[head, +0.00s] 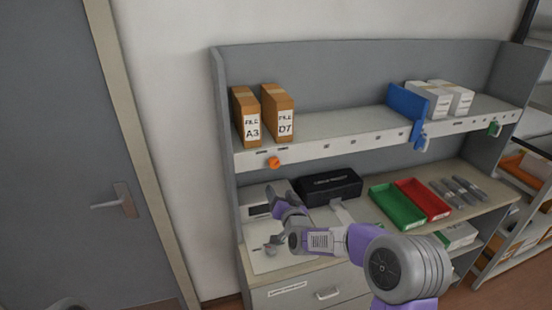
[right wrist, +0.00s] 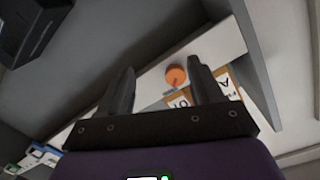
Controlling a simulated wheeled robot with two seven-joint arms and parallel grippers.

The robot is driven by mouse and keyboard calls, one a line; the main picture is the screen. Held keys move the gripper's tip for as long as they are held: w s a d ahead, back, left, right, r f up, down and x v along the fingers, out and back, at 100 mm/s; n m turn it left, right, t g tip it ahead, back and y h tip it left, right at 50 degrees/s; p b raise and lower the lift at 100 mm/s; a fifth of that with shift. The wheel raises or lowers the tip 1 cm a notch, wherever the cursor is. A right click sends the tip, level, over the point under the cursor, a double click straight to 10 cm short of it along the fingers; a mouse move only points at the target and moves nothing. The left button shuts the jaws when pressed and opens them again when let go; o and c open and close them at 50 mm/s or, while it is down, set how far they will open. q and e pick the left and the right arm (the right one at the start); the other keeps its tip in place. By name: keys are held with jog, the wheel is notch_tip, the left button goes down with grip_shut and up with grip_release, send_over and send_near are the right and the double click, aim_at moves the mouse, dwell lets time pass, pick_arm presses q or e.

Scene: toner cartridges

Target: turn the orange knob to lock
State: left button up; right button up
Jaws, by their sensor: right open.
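The orange knob (head: 274,162) sits on the front edge of the upper shelf, below the file boxes. It also shows in the right wrist view (right wrist: 175,76), ahead of the fingers and between them in the picture. My right gripper (head: 282,195) is open and empty. It is below the knob, above the lower counter, with its fingers pointing up toward the shelf edge. The knob and the fingers look apart.
Two orange file boxes (head: 278,110) stand on the upper shelf (head: 340,130) above the knob. A black box (head: 328,187), a green tray (head: 397,207) and a red tray (head: 422,199) are on the counter. A grey door (head: 60,150) is at the left.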

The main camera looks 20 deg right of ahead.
jog(key=t, duration=0.1)
send_near(275, 165)
jog(key=w, duration=0.1)
jog(key=shift+w+a+f+p, duration=0.1)
jog(key=shift+w+p, duration=0.5)
jog(key=shift+w, duration=1.4)
jog(key=shift+w+f+p, duration=0.1)
jog(key=shift+w+p, duration=0.5)
jog(key=shift+w, duration=1.4)
